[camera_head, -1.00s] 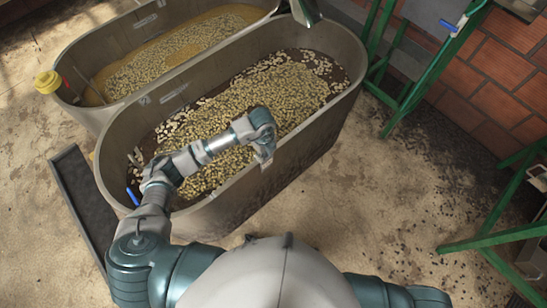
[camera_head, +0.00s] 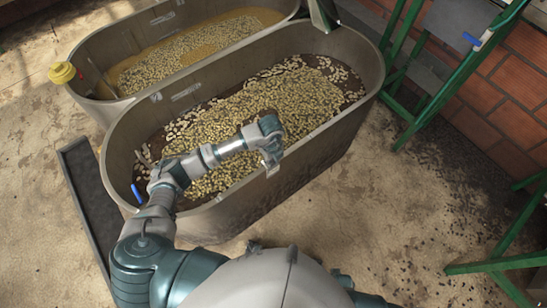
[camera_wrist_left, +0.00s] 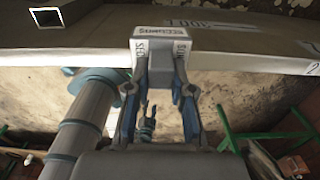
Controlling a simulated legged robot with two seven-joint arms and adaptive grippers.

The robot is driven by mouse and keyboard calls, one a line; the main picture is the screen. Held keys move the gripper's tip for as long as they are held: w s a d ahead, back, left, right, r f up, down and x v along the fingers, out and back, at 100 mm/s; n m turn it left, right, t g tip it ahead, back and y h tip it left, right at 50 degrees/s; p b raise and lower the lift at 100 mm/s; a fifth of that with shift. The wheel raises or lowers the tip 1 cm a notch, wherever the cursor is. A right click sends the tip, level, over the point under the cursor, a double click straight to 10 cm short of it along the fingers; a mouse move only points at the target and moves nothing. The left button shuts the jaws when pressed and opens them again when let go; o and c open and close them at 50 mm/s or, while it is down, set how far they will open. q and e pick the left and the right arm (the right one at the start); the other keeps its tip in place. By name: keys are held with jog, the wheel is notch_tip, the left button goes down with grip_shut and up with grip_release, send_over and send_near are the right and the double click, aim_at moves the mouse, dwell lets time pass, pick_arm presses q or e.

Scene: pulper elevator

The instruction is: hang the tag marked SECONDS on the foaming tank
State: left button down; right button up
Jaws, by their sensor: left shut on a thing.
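My left gripper (camera_head: 270,154) is shut on a small white tag (camera_head: 272,170) at the right-hand rim of the near tank (camera_head: 318,140). In the left wrist view the tag (camera_wrist_left: 161,46) reads SECONDS between my two fingertips (camera_wrist_left: 160,72). It overlaps the rim there; I cannot tell whether it hangs on it. The near tank holds pale beans in dark liquid. The far tank (camera_head: 95,65) holds beans in yellowish liquid. I cannot make out clear foam in either. My right gripper cannot be made out.
Green metal frames (camera_head: 412,110) stand to the right, by a brick wall. A dark trough (camera_head: 88,205) lies on the floor left of the near tank.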

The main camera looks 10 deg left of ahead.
pick_arm(q)
jog(key=shift+w+d+r, duration=0.1)
jog(key=shift+d+r, duration=0.15)
jog(key=shift+d, duration=0.05)
jog(key=c, duration=0.9)
grip_release()
jog(key=shift+d, duration=0.35)
jog(key=shift+c, duration=0.2)
jog(key=shift+a, duration=0.4)
jog(key=shift+a+r, duration=0.1)
jog(key=shift+r, duration=0.25)
notch_tip(320, 180, up, 11)
pick_arm(e)
jog(key=shift+d, duration=0.25)
